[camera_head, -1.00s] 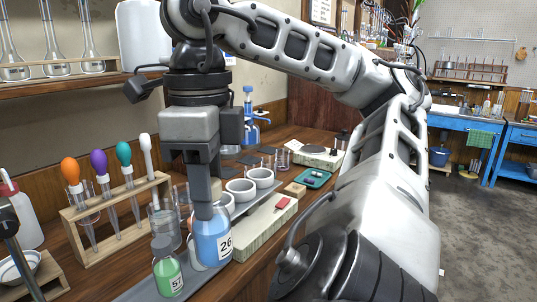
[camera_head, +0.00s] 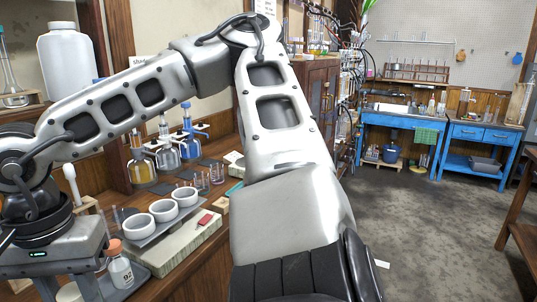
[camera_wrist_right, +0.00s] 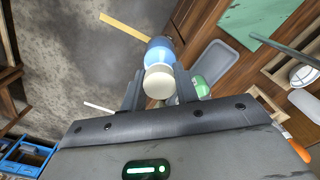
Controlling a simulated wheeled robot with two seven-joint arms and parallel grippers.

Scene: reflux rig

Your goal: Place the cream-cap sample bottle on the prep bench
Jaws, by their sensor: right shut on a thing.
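The cream-cap sample bottle shows in the right wrist view, with its cream cap (camera_wrist_right: 159,83) towards the camera and its blue body (camera_wrist_right: 160,52) beyond. My right gripper (camera_wrist_right: 160,88) is shut on it near the cap. In the head view my right gripper (camera_head: 72,286) is at the lower left, and a pale round top, probably the cap, shows between its fingers; the bottle's body is out of frame. Blue benches (camera_head: 402,121) stand at the back right; I cannot tell which surface is the prep bench. My left gripper is not in view.
On the wooden counter stand an orange-capped bottle (camera_head: 120,268), several white cups (camera_head: 164,211) and a pale device with a red switch (camera_head: 178,245). A green-content bottle (camera_wrist_right: 207,85) stands near the right gripper. The grey floor (camera_head: 425,225) is open.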

